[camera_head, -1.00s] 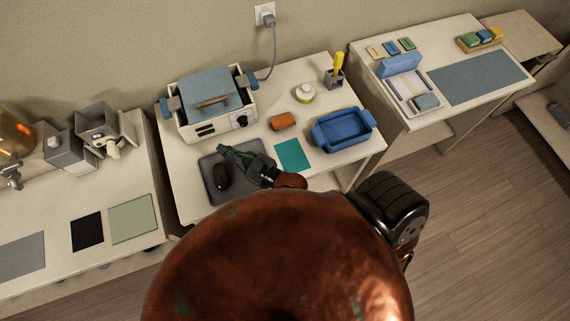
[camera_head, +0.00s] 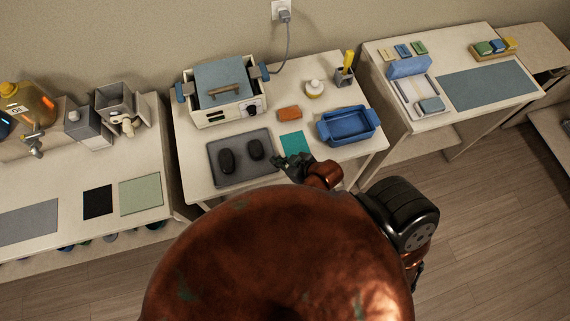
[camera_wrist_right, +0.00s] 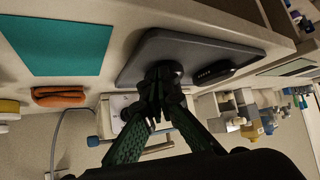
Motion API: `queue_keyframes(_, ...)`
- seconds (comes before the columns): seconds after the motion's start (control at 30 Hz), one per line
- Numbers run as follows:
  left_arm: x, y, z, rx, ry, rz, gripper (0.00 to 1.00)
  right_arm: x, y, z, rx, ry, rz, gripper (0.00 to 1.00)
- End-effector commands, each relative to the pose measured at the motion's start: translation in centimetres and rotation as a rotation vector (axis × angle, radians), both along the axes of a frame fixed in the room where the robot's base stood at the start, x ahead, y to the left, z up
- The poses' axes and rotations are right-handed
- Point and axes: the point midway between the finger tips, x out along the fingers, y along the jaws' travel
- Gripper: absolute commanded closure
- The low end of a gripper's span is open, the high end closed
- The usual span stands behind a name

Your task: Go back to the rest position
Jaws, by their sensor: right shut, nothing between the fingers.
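My right gripper (camera_head: 290,162) is shut and empty. It hangs near the front of the middle table, between the grey mat (camera_head: 264,174) and the teal sheet (camera_head: 297,145). In the right wrist view its fingers (camera_wrist_right: 160,80) come together in front of the grey mat (camera_wrist_right: 190,44). Two dark oval objects (camera_head: 226,161) (camera_head: 256,150) lie side by side on the mat, apart from the gripper in the head view. My left gripper is out of view.
Further tables stand on both sides.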

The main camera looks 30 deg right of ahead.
Motion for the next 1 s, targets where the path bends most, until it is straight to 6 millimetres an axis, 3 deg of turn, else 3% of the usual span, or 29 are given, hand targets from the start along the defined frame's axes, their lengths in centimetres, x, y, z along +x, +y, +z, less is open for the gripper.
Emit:
queue_keyframes(0.23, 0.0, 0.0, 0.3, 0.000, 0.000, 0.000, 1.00, -1.3, -1.5, -0.5, -0.017, 0.066, -0.034, 1.00)
queue_keyframes(0.8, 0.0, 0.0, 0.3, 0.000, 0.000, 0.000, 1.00, -1.6, -1.8, -0.7, -0.021, 0.082, -0.040, 1.00)
queue_keyframes(1.0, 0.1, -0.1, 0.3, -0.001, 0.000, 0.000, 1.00, -4.5, -5.0, -1.6, -0.058, 0.210, -0.116, 1.00)
